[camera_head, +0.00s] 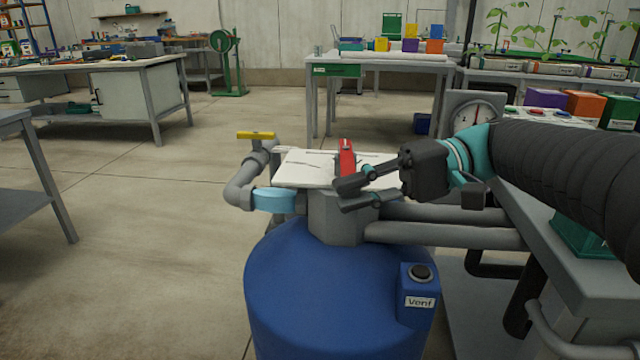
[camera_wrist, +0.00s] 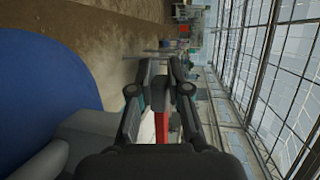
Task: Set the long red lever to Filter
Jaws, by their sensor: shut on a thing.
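The long red lever (camera_head: 346,158) stands up over a white plate (camera_head: 296,170) on top of the grey valve body (camera_head: 330,222). My gripper (camera_head: 340,194) reaches in from the right and is shut on the lever's near part; the fingers hide some of it. In the wrist view, red (camera_wrist: 162,127) shows between the fingers of my gripper (camera_wrist: 160,82). The plate bears dark lines, and I cannot read any Filter mark on it. My arm and gripper cover the plate's right part.
A blue tank (camera_head: 310,290) with a labelled button box (camera_head: 418,290) stands below the valve. A yellow-handled valve (camera_head: 256,135) sits on the left pipe. Grey pipes (camera_head: 450,235) run right, beside a gauge (camera_head: 478,115) and a bench.

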